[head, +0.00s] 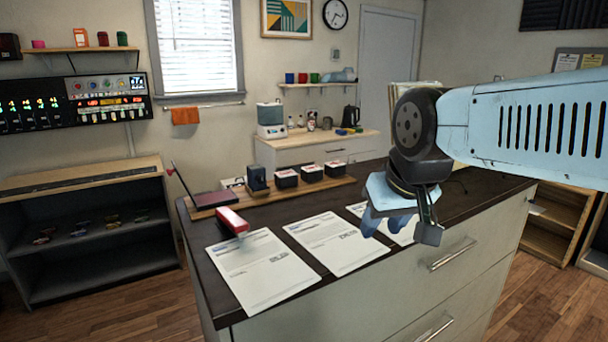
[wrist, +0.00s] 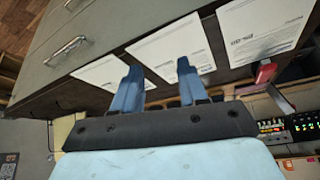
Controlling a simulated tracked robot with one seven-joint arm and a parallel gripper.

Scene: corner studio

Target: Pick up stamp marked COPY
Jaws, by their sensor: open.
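On a wooden strip along the back of the dark countertop stand several small dark blocks that look like stamps. One is a taller dark stamp (head: 257,180). To its right are dark blocks with white tops and red marks: one (head: 286,178), another (head: 311,172) and a third (head: 335,168). Their lettering is too small to read, so I cannot tell which says COPY. My gripper (head: 388,222) is open and empty above the right paper sheet, in front and to the right of the stamps. Its two blue fingers stand apart in the wrist view (wrist: 158,75).
Printed sheets lie on the counter: left (head: 262,270), middle (head: 335,243) and right (head: 375,215), the last partly hidden by my gripper. A red stapler-like object (head: 232,221) rests at the left sheet's top. An open dark case (head: 212,198) sits at the strip's left end.

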